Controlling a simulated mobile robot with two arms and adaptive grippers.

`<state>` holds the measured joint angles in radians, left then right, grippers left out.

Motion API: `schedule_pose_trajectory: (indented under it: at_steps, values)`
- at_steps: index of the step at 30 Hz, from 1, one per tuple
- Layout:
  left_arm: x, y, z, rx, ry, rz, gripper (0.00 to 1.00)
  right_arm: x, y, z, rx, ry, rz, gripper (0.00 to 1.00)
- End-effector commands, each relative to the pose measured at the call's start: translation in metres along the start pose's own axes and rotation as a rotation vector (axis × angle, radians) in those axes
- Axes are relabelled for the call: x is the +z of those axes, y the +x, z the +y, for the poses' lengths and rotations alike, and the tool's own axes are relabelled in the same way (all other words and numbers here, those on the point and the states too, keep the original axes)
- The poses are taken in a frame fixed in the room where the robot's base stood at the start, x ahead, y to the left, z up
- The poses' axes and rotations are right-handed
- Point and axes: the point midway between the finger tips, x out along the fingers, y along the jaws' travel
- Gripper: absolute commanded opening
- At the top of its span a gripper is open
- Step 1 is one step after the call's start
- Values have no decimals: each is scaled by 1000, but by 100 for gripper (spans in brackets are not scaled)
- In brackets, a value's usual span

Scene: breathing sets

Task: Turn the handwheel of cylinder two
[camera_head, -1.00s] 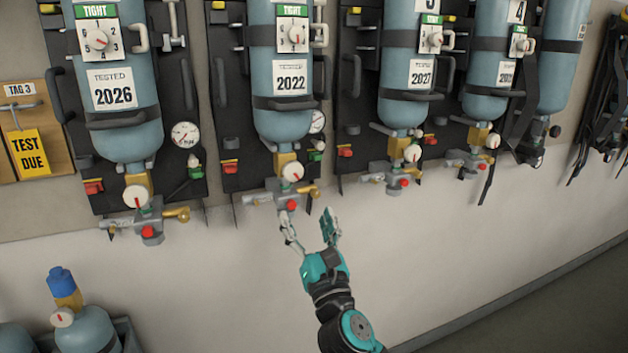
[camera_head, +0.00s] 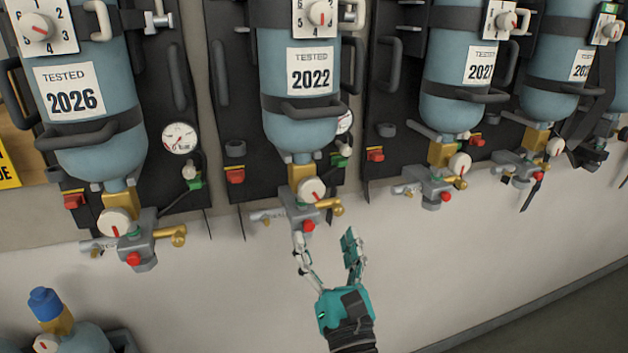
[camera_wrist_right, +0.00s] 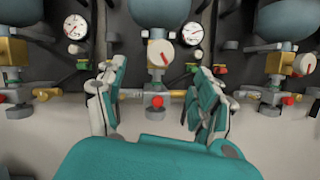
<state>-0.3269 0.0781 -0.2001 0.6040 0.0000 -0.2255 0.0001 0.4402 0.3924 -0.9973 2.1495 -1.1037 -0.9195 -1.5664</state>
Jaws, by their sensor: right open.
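The blue cylinder tagged 2022 (camera_head: 300,120) hangs on a dark wall panel. A white handwheel with a red mark (camera_head: 312,189) sits on the brass and grey valve at its lower end. No cylinder number shows now, so I cannot tell from signs which cylinder is two. My right gripper (camera_head: 324,238) is open and empty, just below this valve, fingers pointing up at it. In the right wrist view, this handwheel (camera_wrist_right: 160,55) lies ahead, above and between the two fingers, apart from them. A red knob (camera_wrist_right: 157,102) sits below it. My left gripper is not in view.
Similar cylinders hang on both sides: one tagged 2026 (camera_head: 90,90) at left, one tagged 2027 (camera_head: 462,70) at right. A blue-capped cylinder (camera_head: 46,305) stands low at left. The wall below the valves is bare.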

Motion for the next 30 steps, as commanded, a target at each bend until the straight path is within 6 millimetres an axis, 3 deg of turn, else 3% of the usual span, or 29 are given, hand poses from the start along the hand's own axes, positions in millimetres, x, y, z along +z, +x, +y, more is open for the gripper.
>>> schedule_pose_trajectory:
  at_steps: [1, 9, 15, 22, 29, 30]
  values:
    - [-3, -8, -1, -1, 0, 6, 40, 4, 15, 1, 0, -3, -3, 69]
    - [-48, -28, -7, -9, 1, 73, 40, 4, 72, 1, 0, -4, -2, 69]
    - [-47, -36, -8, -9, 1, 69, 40, 2, 101, 0, 0, -2, 0, 69]
    - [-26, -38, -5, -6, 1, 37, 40, 0, 113, 0, 0, 0, 0, 69]
    - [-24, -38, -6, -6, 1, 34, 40, 0, 113, 0, 0, 0, 0, 69]
    - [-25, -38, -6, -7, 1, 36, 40, 0, 113, 0, 0, 0, 0, 64]
